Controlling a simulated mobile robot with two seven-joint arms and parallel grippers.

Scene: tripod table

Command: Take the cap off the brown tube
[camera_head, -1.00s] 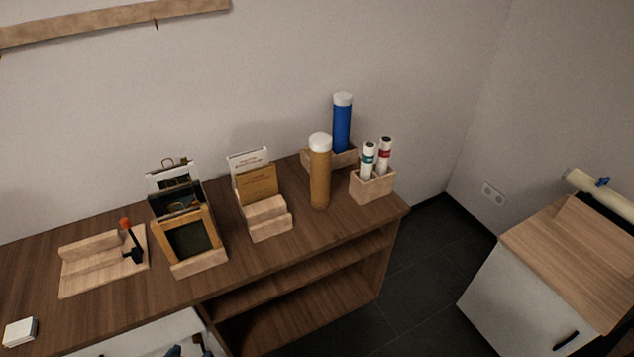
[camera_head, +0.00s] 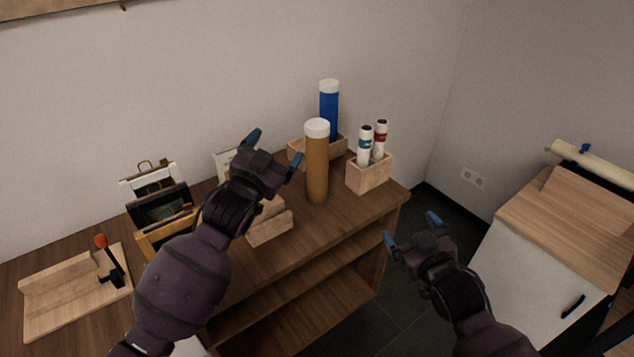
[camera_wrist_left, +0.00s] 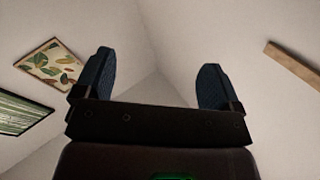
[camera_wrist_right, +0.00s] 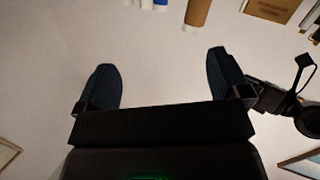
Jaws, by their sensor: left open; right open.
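The brown tube (camera_head: 317,168) stands upright on the dark wood table, with a white cap (camera_head: 317,128) on its top end. My left gripper (camera_head: 277,147) is open and empty, up and to the left of the tube in the head view, with a gap between them. My right gripper (camera_head: 412,230) is open and empty, lower right of the tube, past the table's edge. In the right wrist view its fingers (camera_wrist_right: 163,82) are apart, and a brown tube (camera_wrist_right: 197,12) shows at the top.
A blue tube (camera_head: 328,112) with a white cap stands in a wooden holder behind. A wooden box (camera_head: 368,175) with two white tubes stands close on the right. A wooden stand (camera_head: 270,230) is left of the brown tube. A cabinet (camera_head: 530,250) is at right.

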